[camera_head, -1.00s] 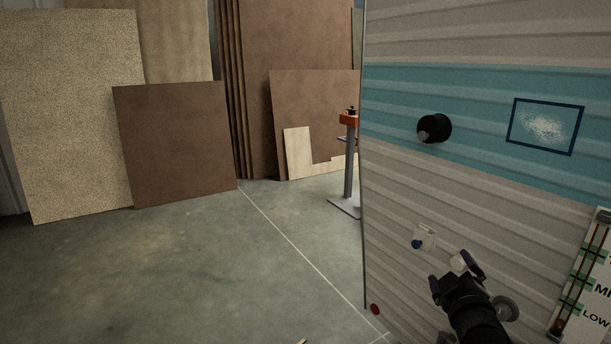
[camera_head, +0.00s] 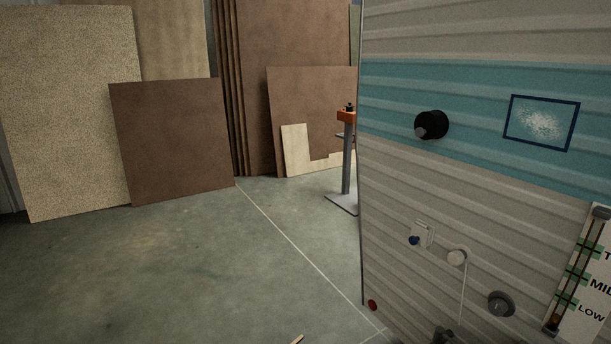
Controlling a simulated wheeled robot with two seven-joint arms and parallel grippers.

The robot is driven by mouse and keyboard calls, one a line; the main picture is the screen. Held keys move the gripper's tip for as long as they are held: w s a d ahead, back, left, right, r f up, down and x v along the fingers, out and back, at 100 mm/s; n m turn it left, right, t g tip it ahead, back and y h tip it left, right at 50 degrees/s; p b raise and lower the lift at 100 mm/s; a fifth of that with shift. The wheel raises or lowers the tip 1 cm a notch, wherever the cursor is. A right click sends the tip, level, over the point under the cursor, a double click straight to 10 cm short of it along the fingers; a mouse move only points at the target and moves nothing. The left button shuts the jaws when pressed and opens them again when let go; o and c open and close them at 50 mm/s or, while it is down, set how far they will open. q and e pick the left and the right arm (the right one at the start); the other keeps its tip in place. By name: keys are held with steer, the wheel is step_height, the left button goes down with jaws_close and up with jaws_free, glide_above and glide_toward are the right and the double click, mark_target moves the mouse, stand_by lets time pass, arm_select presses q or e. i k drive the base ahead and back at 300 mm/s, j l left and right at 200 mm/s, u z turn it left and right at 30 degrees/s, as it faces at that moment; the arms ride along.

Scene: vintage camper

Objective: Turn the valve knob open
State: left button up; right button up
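Several round fittings sit on the ribbed camper wall, and I cannot tell for sure which is the valve knob. A black knob (camera_head: 431,125) with a grey front sticks out of the teal band. My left gripper is out of view.
A slider gauge (camera_head: 580,274) marked LOW and MID is at the right. A framed picture (camera_head: 541,123) hangs on the teal band. A red round piece (camera_head: 372,305) is low on the wall's left edge. The concrete floor (camera_head: 190,270) at left is open; boards lean behind.

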mark_target(498, 307)
steer(key=z, duration=1.25)
steer(key=j, duration=0.25)
steer(key=i+z, duration=0.05)
